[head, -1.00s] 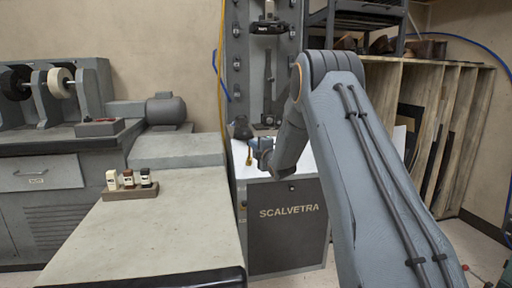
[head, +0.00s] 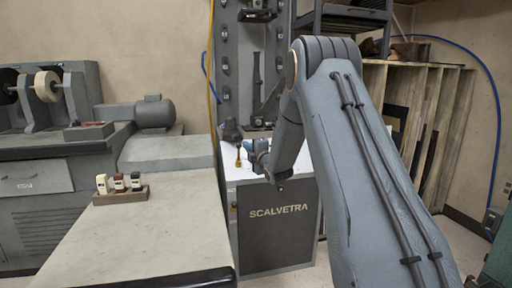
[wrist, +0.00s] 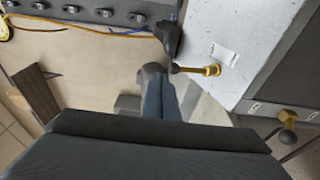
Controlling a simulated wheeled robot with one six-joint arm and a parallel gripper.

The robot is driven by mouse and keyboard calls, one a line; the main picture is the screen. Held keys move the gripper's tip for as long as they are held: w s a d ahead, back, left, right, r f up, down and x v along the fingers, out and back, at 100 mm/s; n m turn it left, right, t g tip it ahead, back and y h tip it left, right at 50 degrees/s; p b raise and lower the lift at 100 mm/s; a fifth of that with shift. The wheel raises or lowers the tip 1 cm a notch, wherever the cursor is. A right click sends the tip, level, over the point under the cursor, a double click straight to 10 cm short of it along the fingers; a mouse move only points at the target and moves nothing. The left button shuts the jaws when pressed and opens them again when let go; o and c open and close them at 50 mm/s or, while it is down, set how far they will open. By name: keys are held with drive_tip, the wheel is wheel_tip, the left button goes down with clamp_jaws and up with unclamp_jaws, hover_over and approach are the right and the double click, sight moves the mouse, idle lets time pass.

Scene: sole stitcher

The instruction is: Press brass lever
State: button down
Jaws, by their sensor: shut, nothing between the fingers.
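The brass lever (head: 238,156) stands at the white top of the grey SCALVETRA machine (head: 277,238). In the wrist view the lever (wrist: 211,70) shows as a brass stem with a dark ball end, lying across the white surface's edge. My gripper (head: 259,156) is just right of the lever in the head view. In the wrist view my gripper (wrist: 153,70) is shut and empty, its tip close to the dark ball. I cannot tell whether they touch. A second brass piece with a dark knob (wrist: 288,117) is on the machine's front side.
A dark rounded machine part (wrist: 170,36) is beside the lever. A bench (head: 150,230) with a rack of small bottles (head: 121,193) stands at the left. A wooden shelf rack (head: 440,110) stands at the right. A yellow cable (head: 212,80) hangs by the machine column.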

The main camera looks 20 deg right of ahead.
drive_tip(key=s+r+p, duration=0.1)
drive_tip(key=s, duration=0.7)
drive_tip(key=shift+d+r, duration=0.2)
drive_tip(key=shift+d, duration=0.1)
drive_tip(key=s+a+f+m+g, duration=0.1)
drive_tip(key=s+a+m+g, duration=0.35)
drive_tip(key=a, duration=0.55)
drive_tip(key=s+a+f+m+g, duration=0.2)
drive_tip(key=s+a+m+g, duration=0.15)
drive_tip(key=s, duration=0.65)
drive_tip(key=s+a+f+m+g, duration=0.1)
drive_tip(key=s+a+m+g, duration=0.3)
drive_tip(key=s, duration=0.6)
drive_tip(key=s+a+f+g, duration=0.2)
drive_tip(key=s+a, duration=0.3)
drive_tip(key=s, duration=0.5)
drive_tip(key=s+a+m+g, duration=0.25)
drive_tip(key=s+g, duration=0.25)
drive_tip(key=s, duration=1.3)
drive_tip(key=d+r+m+h+p, duration=0.1)
drive_tip(key=d+r+m+p, duration=0.3)
drive_tip(key=d+r+p, duration=0.7)
drive_tip(key=r+p, duration=0.2)
drive_tip(key=p, duration=0.8)
drive_tip(key=shift+w+d+t+p, duration=0.15)
drive_tip(key=shift+d+t+p, duration=0.1)
drive_tip(key=shift+t+p, duration=0.1)
drive_tip(key=shift+f+m, duration=0.1)
drive_tip(key=shift+m, duration=0.15)
